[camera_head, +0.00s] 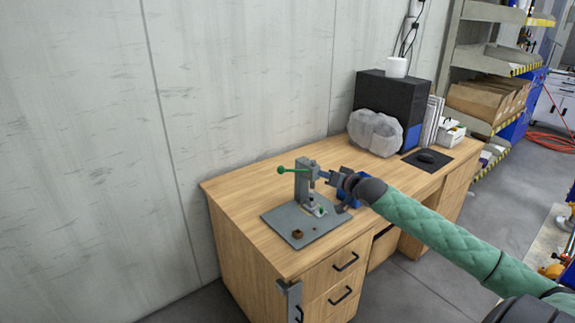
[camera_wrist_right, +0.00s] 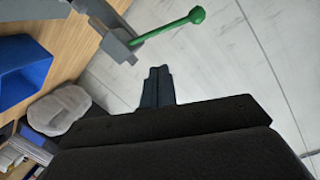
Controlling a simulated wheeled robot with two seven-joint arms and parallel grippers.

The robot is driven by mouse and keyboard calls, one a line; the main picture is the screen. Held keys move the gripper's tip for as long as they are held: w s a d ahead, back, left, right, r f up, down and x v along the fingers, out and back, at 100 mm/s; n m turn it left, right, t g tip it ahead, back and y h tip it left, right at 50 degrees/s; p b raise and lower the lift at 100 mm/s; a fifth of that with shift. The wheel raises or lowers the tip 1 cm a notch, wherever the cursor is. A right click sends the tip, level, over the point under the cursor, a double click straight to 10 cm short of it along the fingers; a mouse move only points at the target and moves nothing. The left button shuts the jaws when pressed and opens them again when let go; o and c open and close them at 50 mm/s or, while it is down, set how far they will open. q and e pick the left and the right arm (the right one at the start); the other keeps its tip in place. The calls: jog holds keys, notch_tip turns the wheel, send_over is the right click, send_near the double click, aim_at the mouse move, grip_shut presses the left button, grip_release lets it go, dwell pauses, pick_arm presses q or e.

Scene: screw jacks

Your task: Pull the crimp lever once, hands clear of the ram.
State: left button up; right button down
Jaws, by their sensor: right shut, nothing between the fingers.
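The crimp press (camera_head: 304,186) is a grey upright post on a flat grey base plate (camera_head: 283,235) on the wooden desk. Its green crimp lever (camera_head: 290,170) sticks out to the left, about level, with a ball at the end. The lever also shows at the top of the right wrist view (camera_wrist_right: 172,27). My right gripper (camera_head: 322,174) is beside the press head, on its right. In the right wrist view its fingers (camera_wrist_right: 157,84) are together and empty, apart from the lever in the picture. The ram area is small and partly unclear. My left gripper is not in view.
A blue bin (camera_head: 349,201) stands behind my right wrist, partly hidden. A black box (camera_head: 389,98), a grey bag (camera_head: 375,132) and a dark mat (camera_head: 427,160) are farther right. The desk left of the press is clear.

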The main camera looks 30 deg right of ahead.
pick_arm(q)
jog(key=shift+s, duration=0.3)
pick_arm(e)
jog(key=r+m, duration=0.1)
jog(key=a+m, duration=0.1)
jog(key=r+m+t+y, duration=0.1)
jog(key=m, duration=0.1)
jog(key=shift+w+a+r, duration=0.15)
jog(key=shift+a+r, duration=0.15)
